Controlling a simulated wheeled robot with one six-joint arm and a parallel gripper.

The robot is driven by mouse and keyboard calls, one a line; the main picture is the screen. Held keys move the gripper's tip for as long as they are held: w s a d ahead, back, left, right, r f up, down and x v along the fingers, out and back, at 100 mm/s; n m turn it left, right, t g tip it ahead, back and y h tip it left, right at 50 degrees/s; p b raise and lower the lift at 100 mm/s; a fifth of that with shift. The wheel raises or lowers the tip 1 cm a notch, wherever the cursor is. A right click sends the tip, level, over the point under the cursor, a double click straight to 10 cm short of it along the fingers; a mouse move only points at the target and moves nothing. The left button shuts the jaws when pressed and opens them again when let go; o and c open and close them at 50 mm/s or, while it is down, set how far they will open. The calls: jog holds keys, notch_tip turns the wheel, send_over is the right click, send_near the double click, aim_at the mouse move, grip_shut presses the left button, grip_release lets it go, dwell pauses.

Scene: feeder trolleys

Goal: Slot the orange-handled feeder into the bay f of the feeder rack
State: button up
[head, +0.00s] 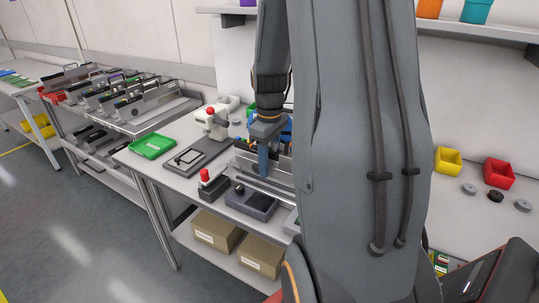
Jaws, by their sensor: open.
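My gripper (264,158) points down over the bench, at a row of grey upright plates that looks like part of a rack (281,164). It is open, and I see nothing held in it. My own arm hides the right part of this row. I cannot make out an orange handle on any feeder in view. Several grey feeders (128,97) stand in rows on a steel trolley (160,124) at the left; their handles are too small to tell apart. Bay letters cannot be read.
On the bench are a green tray (152,146), a white device with a red knob (215,119), a red-topped block (211,183) and a dark scale-like box (252,201). Cardboard boxes (217,232) sit on the lower shelf. Yellow (448,160) and red bins (498,173) stand at right. Floor at left is clear.

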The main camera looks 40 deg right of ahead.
jog(key=shift+c, duration=0.2)
grip_shut()
jog(key=shift+w+a, duration=0.2)
jog(key=shift+w, duration=0.3)
jog(key=shift+w+a, duration=0.15)
jog(key=shift+w, duration=0.3)
dwell(1.4)
jog(key=shift+o, duration=0.2)
grip_release()
notch_tip(320, 180, up, 8)
jog(key=shift+f+b, duration=0.1)
jog(key=shift+b, duration=0.5)
